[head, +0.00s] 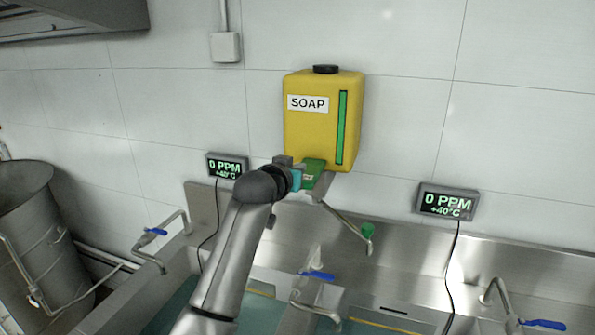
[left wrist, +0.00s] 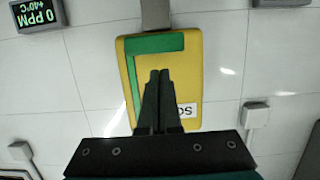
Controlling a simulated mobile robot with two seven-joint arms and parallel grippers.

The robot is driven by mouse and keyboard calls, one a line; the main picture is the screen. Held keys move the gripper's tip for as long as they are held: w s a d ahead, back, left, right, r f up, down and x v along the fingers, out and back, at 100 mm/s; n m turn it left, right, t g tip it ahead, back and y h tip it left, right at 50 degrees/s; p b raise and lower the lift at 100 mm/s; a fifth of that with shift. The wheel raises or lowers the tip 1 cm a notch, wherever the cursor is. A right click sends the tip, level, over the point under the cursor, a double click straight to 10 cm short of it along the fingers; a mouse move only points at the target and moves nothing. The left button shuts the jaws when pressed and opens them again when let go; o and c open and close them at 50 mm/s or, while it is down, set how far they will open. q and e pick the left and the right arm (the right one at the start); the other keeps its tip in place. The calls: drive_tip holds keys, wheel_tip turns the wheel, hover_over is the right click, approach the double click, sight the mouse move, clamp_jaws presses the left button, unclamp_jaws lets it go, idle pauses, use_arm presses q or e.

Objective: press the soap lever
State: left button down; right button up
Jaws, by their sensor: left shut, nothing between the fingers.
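The yellow soap dispenser (head: 318,132) hangs on the tiled wall, with a black cap, a SOAP label and a green vertical strip. It also shows upside down in the left wrist view (left wrist: 191,75). A green lever piece (head: 314,168) is at its lower front; in the wrist view it is a green band (left wrist: 155,43) across the dispenser's bottom end. My left gripper (left wrist: 159,73) is shut and empty, its fingertips over the dispenser front close to the green band. In the head view my left wrist partly hides the lever; I cannot tell whether they touch. My right gripper is not in view.
A metal spout with a green end (head: 367,230) slopes down below the dispenser. Steel sinks with blue-handled taps (head: 318,275) lie below. Two PPM displays (head: 447,203) flank the dispenser. A steel drum (head: 35,225) stands at the left.

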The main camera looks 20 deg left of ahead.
use_arm(q)
drive_tip(key=shift+f, duration=0.7)
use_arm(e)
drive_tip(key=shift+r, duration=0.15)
use_arm(q)
wheel_tip(320, 180, down, 7)
drive_tip(key=t+b, duration=0.4)
drive_tip(key=b, duration=0.6)
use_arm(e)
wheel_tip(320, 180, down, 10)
use_arm(q)
drive_tip(key=shift+r, duration=0.1)
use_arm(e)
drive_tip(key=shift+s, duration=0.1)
